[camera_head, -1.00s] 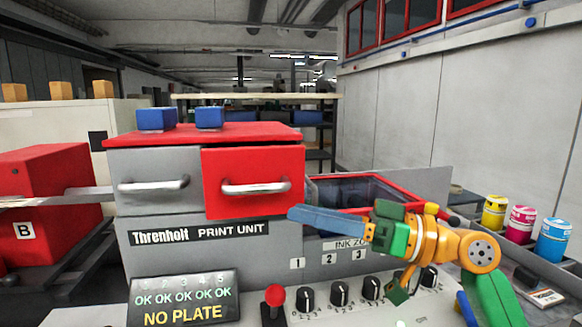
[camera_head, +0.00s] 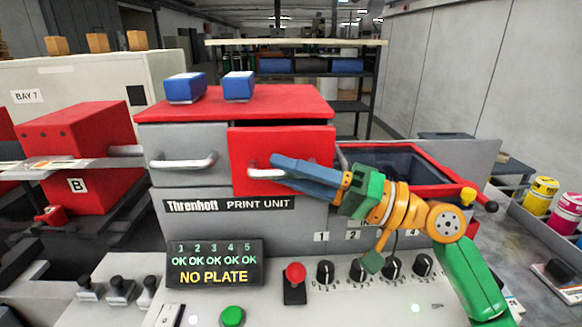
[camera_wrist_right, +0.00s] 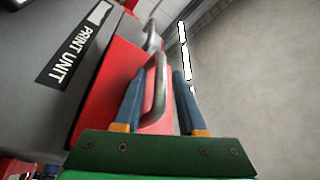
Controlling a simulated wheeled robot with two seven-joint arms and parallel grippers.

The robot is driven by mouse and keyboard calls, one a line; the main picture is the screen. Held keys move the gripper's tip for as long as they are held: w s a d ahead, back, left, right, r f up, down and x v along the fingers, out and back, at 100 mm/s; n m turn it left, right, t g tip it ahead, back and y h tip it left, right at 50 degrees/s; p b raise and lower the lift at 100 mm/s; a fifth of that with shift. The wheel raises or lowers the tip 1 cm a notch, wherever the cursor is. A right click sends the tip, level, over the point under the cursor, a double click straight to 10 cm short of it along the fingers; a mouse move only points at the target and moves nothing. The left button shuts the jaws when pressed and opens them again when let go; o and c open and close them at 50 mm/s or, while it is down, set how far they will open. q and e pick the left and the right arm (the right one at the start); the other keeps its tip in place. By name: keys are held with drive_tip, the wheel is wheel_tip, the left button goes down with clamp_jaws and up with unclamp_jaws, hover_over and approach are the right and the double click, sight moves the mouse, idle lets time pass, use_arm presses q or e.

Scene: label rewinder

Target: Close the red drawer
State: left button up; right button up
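The red drawer (camera_head: 311,146) is the right-hand drawer at the top of the grey print unit. Its front stands slightly forward of the grey drawer (camera_head: 196,144) beside it. A silver bar handle (camera_head: 258,173) crosses its front, with its right part hidden behind my right gripper (camera_head: 276,166). In the right wrist view, the handle (camera_wrist_right: 161,85) lies between the two blue fingers of the right gripper (camera_wrist_right: 160,88), which are spread with a visible gap on the handle's right side. Whether a finger touches the handle is unclear. My left gripper is out of view.
Two blue blocks (camera_head: 238,86) sit on the red top (camera_head: 290,101). An open red-rimmed tray (camera_head: 455,191) lies right of the drawer. Below are a control panel with knobs (camera_head: 358,271), a red-topped lever (camera_head: 295,274) and a lit display (camera_head: 214,264).

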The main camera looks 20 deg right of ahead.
clamp_jaws()
idle(1.2)
